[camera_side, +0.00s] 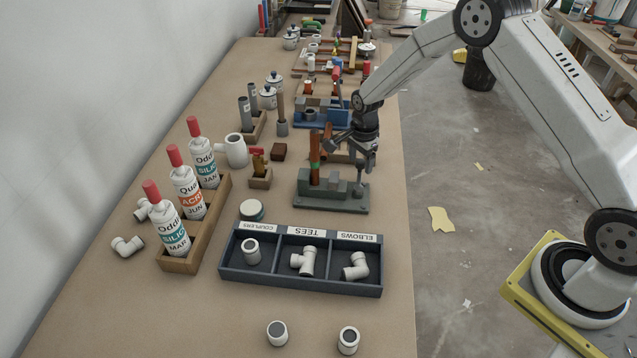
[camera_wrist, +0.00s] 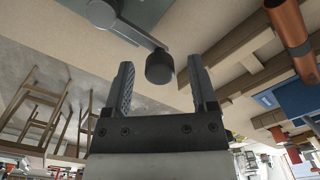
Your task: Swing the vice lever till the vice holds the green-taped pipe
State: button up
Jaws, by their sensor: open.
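The grey-green vice (camera_side: 331,190) stands near the right edge of the bench in the side view. The copper pipe with green tape (camera_side: 315,160) stands upright at its jaws; whether they grip it, I cannot tell. In the wrist view the vice lever (camera_wrist: 137,35) is a grey arm ending in a black knob (camera_wrist: 160,70). My gripper (camera_side: 366,153) is over the vice's right end. In the wrist view my gripper (camera_wrist: 161,75) is open, with one finger on each side of the knob and visible gaps to both.
A blue vice (camera_side: 322,117) and more pipes stand behind. A dark compartment tray (camera_side: 301,288) with white fittings lies in front. A wooden rack (camera_side: 196,239) of bottles is at left.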

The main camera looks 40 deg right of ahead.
grip_shut()
dwell(1.3)
